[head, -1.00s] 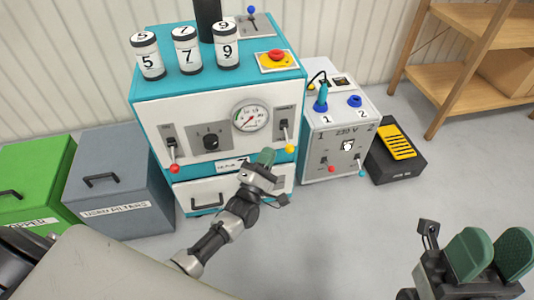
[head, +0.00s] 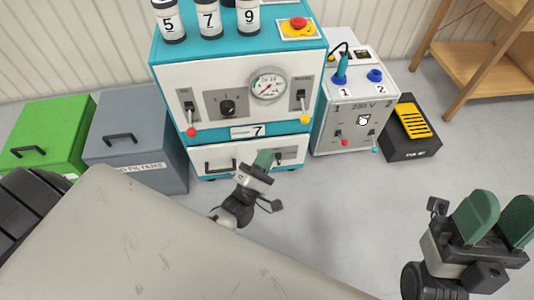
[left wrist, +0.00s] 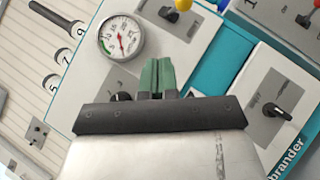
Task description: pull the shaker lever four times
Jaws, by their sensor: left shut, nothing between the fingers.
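A teal and white cabinet (head: 175,80) has a lever with a yellow ball (head: 305,119) at its right front and one with a red ball (head: 192,132) at its left front. Both handles point down; their labels are too small to read. My left gripper (head: 264,157) is shut and empty, below and left of the yellow ball, in front of the lower drawer front. In the left wrist view its green fingers (left wrist: 157,76) are together, and the yellow ball (left wrist: 183,4) shows at the top edge, apart from them. My right gripper (head: 497,222) is open and empty at lower right.
A round gauge (head: 268,86) and a black knob (head: 227,108) sit between the levers. A 230 V box (head: 350,112) with small levers and a black-yellow unit (head: 411,128) stand right. Grey (head: 135,150) and green (head: 50,135) bins stand left. Floor between my grippers is clear.

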